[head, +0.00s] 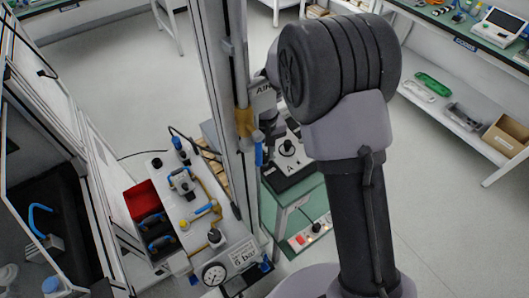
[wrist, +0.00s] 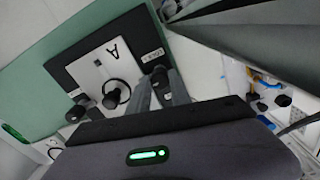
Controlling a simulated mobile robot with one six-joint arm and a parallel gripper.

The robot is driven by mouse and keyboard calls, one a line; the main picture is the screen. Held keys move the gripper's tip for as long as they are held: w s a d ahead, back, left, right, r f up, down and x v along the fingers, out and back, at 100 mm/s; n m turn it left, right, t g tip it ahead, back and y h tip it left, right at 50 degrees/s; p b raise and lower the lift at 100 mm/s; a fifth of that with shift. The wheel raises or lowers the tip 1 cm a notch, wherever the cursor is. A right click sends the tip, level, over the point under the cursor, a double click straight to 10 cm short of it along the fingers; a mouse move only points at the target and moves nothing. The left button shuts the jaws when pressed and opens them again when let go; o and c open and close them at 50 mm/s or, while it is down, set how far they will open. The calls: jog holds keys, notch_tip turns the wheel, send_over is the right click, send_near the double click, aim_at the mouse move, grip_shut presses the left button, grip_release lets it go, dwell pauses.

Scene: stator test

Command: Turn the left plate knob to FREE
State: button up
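A dark square fixture with a pale plate marked "A" (wrist: 88,70) shows in the wrist view, with a dark ring and a round black post (wrist: 111,99) on it. It also shows in the head view, where the plate (head: 291,165) lies on a green-topped bench. Another black knob (wrist: 75,114) is at the opposite edge. My gripper (wrist: 161,88) is open, its two grey fingers apart on either side of the first knob. I cannot tell whether they touch it. Neither knob's setting is readable.
A metal upright (head: 243,120) stands close to my arm. At left are a pneumatic panel with a gauge (head: 214,273) and a red bin (head: 142,200). A power strip (head: 310,235) lies below the bench. The floor at right is clear before a shelf.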

grip_shut()
jog(key=shift+r+n+p, duration=0.1)
jog(key=shift+n+p, duration=0.2)
jog(key=n+p, duration=0.2)
jog(key=n, duration=0.1)
jog(key=shift+r, duration=0.1)
jog(key=n+p, duration=0.3)
jog(key=n, duration=0.1)
jog(key=shift+n, duration=0.3)
jog(key=n+p, duration=0.2)
jog(key=n, duration=0.2)
jog(key=n+p, duration=0.1)
jog(key=n, duration=0.3)
jog(key=shift+p, duration=0.4)
jog(key=shift+f+n, duration=0.2)
jog(key=shift+n, duration=0.3)
